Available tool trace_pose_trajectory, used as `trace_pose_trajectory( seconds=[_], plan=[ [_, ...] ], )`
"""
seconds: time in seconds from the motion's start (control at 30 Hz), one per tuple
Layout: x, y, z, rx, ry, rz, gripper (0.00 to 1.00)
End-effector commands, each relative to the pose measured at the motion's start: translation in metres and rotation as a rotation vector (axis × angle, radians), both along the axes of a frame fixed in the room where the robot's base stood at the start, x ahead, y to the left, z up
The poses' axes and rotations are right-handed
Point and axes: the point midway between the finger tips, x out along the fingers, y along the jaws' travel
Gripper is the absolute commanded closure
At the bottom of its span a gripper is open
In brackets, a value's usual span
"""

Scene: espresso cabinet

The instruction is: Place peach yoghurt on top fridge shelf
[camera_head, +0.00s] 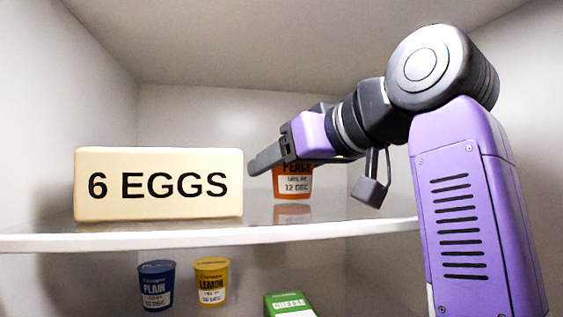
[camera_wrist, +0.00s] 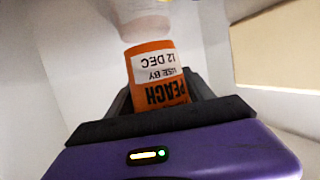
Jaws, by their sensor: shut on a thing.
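The orange peach yoghurt (camera_head: 293,184) is at the top fridge shelf (camera_head: 300,232), right of the egg box. Its label reads PEACH, use by 12 DEC. My gripper (camera_head: 268,158) reaches in from the right and is shut on the yoghurt's upper part, partly hiding it in the head view. In the wrist view the yoghurt (camera_wrist: 157,75) shows upside down between the jaws (camera_wrist: 160,105). Its base is at or very close to the glossy shelf, which shows its reflection. I cannot tell whether it touches.
A cream box marked 6 EGGS (camera_head: 158,184) stands on the top shelf to the left. Below are a blue plain yoghurt (camera_head: 157,286), a yellow lemon yoghurt (camera_head: 211,282) and a green cheese pack (camera_head: 289,304). The shelf right of the peach yoghurt looks clear.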

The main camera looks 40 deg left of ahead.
Motion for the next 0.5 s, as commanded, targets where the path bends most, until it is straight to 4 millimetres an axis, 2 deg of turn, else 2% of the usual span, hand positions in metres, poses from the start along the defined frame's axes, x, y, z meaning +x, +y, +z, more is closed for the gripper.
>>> trace_pose_trajectory(
  seconds=[0.5],
  plan=[
    [0.0018,0.0024,-0.0076,0.001,0.000,0.000,0.86]
  ],
)
